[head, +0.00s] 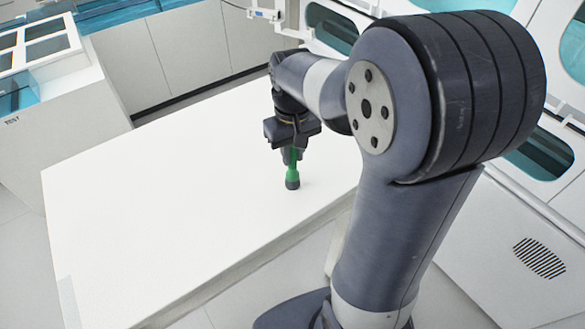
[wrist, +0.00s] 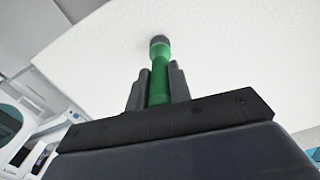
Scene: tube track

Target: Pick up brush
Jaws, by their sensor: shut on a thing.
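The brush (head: 292,172) has a green handle and a dark grey end. In the head view it hangs upright below my gripper (head: 290,155), its dark end at or just above the white table top (head: 160,190); I cannot tell if it touches. In the wrist view, the brush (wrist: 160,70) stands between the two grey fingers of my gripper (wrist: 158,80), which are shut on its green handle. The upper part of the handle is hidden by the gripper body.
The white table is otherwise bare, with free room to the left of the brush. Its front edge (head: 240,262) runs close to my arm. White cabinets (head: 165,50) stand behind, and a counter with trays (head: 45,60) stands at the back left.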

